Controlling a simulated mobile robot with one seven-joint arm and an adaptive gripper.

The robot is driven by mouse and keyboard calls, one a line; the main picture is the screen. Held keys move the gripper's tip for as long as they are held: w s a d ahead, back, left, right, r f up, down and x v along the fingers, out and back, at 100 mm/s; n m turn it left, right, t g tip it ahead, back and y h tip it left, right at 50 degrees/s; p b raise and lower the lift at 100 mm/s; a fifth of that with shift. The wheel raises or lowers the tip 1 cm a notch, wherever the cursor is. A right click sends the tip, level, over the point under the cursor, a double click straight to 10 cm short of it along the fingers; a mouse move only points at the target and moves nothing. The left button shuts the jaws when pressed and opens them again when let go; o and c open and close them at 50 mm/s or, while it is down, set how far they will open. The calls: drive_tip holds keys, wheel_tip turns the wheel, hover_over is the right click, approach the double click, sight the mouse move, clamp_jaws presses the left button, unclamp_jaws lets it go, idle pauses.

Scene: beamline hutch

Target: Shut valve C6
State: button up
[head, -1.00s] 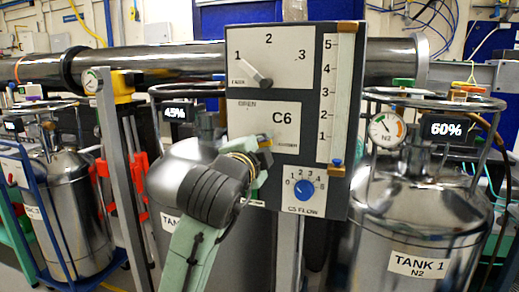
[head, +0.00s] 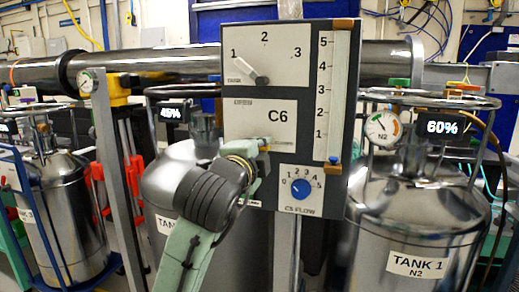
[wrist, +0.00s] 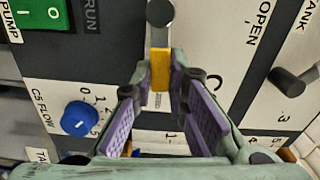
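The valve C6 plate (head: 245,118) is a pale panel in the middle of the dark board in the head view. In the wrist view, its grey lever (wrist: 160,38) runs from a round pivot (wrist: 160,13) to a yellow tip (wrist: 160,70). The OPEN label (wrist: 258,22) lies off to the side, and the lever does not point at it. The lever points at another small label (wrist: 158,100), partly hidden between my fingers. My gripper (wrist: 161,76) has its fingertips close against both sides of the yellow tip.
A tank selector knob (head: 258,77) sits above the plate, and a blue C5 FLOW knob (head: 300,188) below it. A slider scale (head: 338,95) is on the right. Tank 1 (head: 420,225) stands right of the board; other tanks stand behind and left.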

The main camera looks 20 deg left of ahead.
drive_tip(key=o, duration=0.5)
drive_tip(key=shift+c, duration=0.2)
drive_tip(key=s, duration=1.2)
drive_tip(key=shift+a, duration=0.2)
